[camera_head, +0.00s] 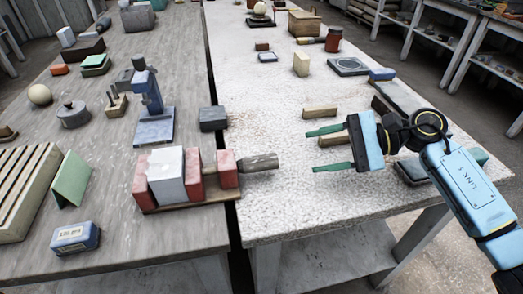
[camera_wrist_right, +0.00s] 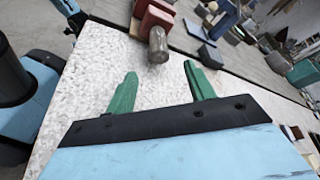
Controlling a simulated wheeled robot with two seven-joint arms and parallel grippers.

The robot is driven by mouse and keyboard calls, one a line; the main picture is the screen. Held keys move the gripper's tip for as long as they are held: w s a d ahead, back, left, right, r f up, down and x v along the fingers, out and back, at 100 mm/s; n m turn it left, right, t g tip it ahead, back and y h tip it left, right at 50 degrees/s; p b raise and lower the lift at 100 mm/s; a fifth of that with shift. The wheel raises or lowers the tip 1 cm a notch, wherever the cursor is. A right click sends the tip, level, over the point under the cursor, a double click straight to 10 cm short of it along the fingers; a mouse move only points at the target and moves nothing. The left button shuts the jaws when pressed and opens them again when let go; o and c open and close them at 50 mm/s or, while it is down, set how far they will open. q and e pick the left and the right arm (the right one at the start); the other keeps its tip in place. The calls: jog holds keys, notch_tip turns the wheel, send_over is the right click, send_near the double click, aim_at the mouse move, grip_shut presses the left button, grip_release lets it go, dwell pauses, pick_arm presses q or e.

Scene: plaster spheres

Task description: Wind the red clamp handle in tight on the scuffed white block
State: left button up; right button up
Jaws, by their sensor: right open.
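A grey-brown cylindrical handle (camera_head: 261,163) sticks out on the right over the white table. My right gripper (camera_head: 316,149) is open and empty, right of the handle and apart from it, with green fingers towards it. In the right wrist view the handle (camera_wrist_right: 158,45) lies beyond the open fingers (camera_wrist_right: 161,76). My left gripper is not in view.
Wooden bars (camera_head: 320,112) lie near my right gripper. A blue vise-like stand (camera_head: 154,125) and a dark grey block (camera_head: 212,118) are behind the clamp. A blue box (camera_head: 75,238) and a green angled plate (camera_head: 71,180) lie left. The white table's front (camera_head: 290,210) is clear.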

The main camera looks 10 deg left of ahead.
aim_at(260, 164)
jog(key=x, duration=1.3)
jog(key=shift+s+a, duration=0.15)
jog(key=c, duration=1)
